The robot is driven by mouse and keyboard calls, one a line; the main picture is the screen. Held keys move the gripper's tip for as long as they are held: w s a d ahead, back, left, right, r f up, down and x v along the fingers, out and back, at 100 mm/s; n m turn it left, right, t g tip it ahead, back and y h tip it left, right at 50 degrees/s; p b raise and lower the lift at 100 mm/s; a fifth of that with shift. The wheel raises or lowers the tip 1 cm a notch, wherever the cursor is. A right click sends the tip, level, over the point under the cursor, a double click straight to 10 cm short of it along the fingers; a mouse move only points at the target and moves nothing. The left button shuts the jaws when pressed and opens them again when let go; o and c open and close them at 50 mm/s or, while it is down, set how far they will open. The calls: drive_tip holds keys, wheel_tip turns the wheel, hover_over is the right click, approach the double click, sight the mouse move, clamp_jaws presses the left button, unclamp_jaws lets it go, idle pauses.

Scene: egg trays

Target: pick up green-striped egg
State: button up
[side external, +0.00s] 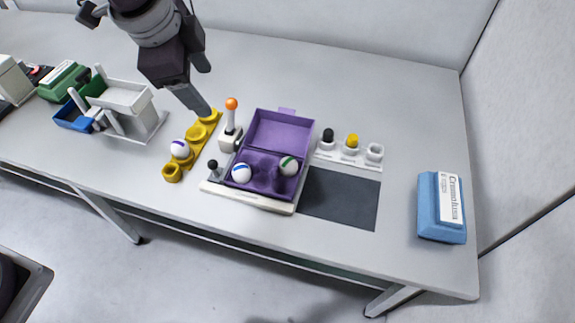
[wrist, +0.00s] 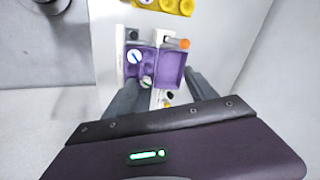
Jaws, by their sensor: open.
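The green-striped egg (side external: 288,166) is white with a green band and sits in the right part of the open purple egg box (side external: 262,190). It also shows in the wrist view (wrist: 147,81), partly hidden near my left finger. A blue-striped egg (side external: 241,173) sits in the left part of the same box; the wrist view shows it too (wrist: 134,56). A purple-striped egg (side external: 180,149) sits on the yellow holder (side external: 196,134). My gripper (side external: 205,92) is open and empty, above the table and left of the purple box. In the wrist view its fingers (wrist: 163,90) are spread apart.
An orange-topped lever (side external: 231,118) stands between the yellow holder and the box. A white stand (side external: 347,158) with black and yellow pieces is behind a dark mat (side external: 340,198). A blue box (side external: 429,210) lies far right. The table between mat and blue box is clear.

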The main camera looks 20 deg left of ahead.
drive_tip(key=w+d+f+m, duration=0.2)
drive_tip(key=d+f+m, duration=0.1)
drive_tip(key=d+f, duration=0.35)
drive_tip(key=m, duration=0.4)
hover_over(287, 163)
drive_tip(key=s, duration=0.3)
wheel_tip(287, 163, down, 10)
drive_tip(key=shift+g, duration=0.4)
drive_tip(key=x, duration=0.3)
drive_tip(key=w+x, duration=0.1)
drive_tip(key=x, duration=0.3)
drive_tip(key=shift+a+r, duration=0.1)
drive_tip(key=c, duration=0.9)
